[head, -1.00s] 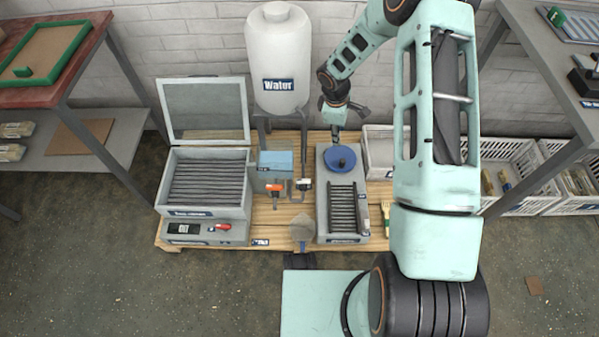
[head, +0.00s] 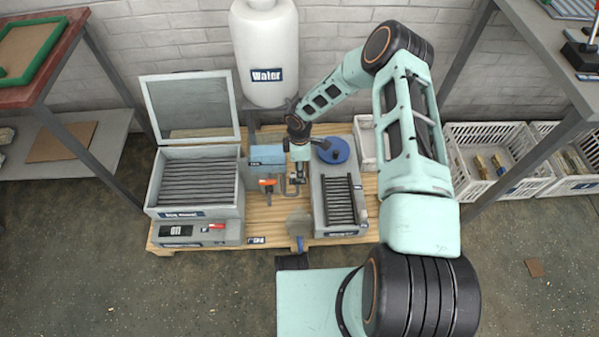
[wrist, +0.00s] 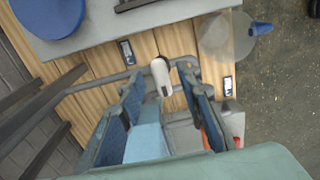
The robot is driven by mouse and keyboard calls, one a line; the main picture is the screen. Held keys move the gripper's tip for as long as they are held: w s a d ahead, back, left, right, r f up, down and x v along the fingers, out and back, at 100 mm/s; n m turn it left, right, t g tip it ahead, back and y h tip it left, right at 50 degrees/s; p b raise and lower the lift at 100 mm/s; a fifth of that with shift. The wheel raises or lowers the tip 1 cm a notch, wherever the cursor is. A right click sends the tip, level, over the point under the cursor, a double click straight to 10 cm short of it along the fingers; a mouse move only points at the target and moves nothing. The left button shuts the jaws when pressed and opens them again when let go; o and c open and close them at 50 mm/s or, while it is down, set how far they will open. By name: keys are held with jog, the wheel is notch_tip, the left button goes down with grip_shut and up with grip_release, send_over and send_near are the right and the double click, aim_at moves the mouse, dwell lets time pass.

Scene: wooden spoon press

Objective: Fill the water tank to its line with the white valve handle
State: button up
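The white valve handle (wrist: 161,76) sits on a grey pipe (wrist: 82,84) in the wrist view. My gripper (wrist: 163,84) is open, with one blue-padded finger on each side of the handle and a gap visible on both sides; I cannot tell whether they touch. In the head view my gripper (head: 298,180) is low over the valve and mostly hides it. A small grey tank with a light blue upper part (head: 267,156) stands just left of the gripper; its line and level are not readable. A large white tank labelled Water (head: 267,55) stands behind.
An orange-red handle (head: 267,183) is left of my gripper. A grey lidded box (head: 195,212) stands further left. A grey unit (head: 320,222) with a blue disc (head: 334,150) is close on the right. A round-bladed tool (head: 298,225) lies in front.

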jog(key=shift+f, duration=0.75)
grip_shut()
